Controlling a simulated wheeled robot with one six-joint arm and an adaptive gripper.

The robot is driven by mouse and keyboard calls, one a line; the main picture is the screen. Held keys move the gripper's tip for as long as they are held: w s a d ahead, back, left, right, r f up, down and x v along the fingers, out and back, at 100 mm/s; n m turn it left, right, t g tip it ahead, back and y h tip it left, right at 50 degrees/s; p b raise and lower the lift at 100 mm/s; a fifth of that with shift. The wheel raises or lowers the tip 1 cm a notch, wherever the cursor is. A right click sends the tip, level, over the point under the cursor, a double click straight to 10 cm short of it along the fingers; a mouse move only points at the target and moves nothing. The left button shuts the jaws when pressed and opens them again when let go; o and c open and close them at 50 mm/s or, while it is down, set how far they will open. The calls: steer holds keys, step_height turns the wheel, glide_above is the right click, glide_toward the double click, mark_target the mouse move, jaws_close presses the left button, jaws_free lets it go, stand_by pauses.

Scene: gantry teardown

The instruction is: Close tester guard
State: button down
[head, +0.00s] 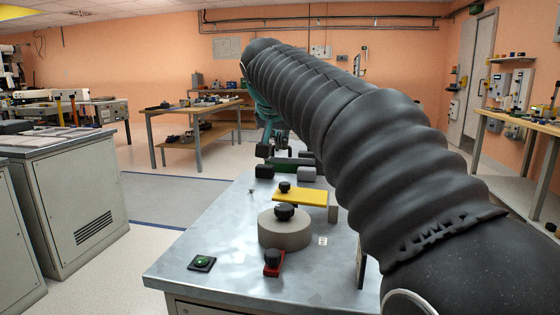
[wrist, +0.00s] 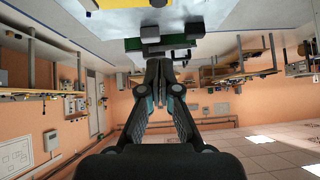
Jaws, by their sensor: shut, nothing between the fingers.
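The tester bench (head: 215,240) has a bare metal top. I cannot tell which part is the guard. My gripper (wrist: 166,72) is shut and empty, close to the green and dark blocks in the wrist view. In the head view my arm hides much of the bench's right side.
A red piece with a black knob (head: 273,264) and a green button box (head: 202,263) lie at the bench's front. A thin upright panel (head: 361,262) stands beside my arm. A grey cabinet (head: 75,200) is at left, a wooden table (head: 195,117) behind. Open floor lies between.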

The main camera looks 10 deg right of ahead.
glide_above(284, 185)
step_height(284, 185, down, 6)
steer(key=shift+s+f, duration=0.1)
steer(key=shift+f, duration=0.1)
step_height(284, 185, down, 3)
steer(key=shift+f, duration=0.1)
steer(key=shift+w+f, duration=0.2)
steer(key=shift+f, duration=0.35)
steer(key=shift+f+b, duration=0.1)
steer(key=shift+b, duration=0.25)
